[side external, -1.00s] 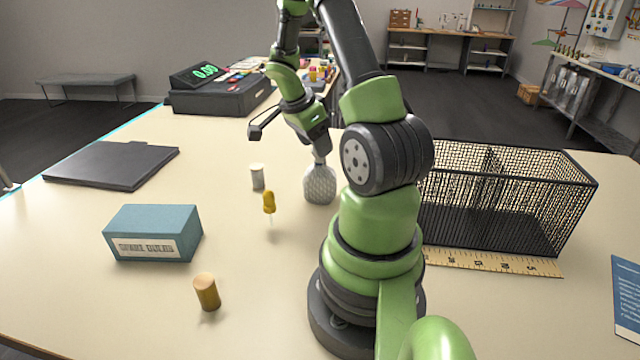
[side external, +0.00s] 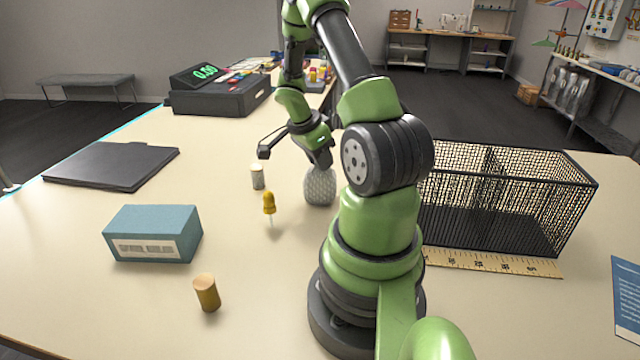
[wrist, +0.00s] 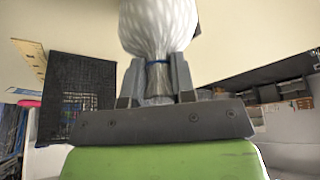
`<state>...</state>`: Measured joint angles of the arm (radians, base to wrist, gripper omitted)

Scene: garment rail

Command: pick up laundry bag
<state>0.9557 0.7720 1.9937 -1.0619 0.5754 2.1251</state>
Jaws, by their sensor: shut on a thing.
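The laundry bag (side external: 320,187) is a small, rounded, pale grey mesh bag on the table just left of my arm's base in the side external view. In the wrist view the bag (wrist: 158,28) fills the top middle, with its neck gathered by a blue tie. My gripper (wrist: 157,84) is shut on this neck, one finger on each side. In the side external view my gripper (side external: 321,160) is right above the bag, and its fingers are mostly hidden. I cannot tell whether the bag's bottom touches the table.
Left of the bag stand a small white-grey cylinder (side external: 257,177) and a yellow-topped dropper (side external: 269,203). A blue box (side external: 153,233) and a wooden cylinder (side external: 207,293) are nearer. A black folder (side external: 112,165) lies far left. A black wire basket (side external: 575,205) and a ruler (side external: 495,263) are at right.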

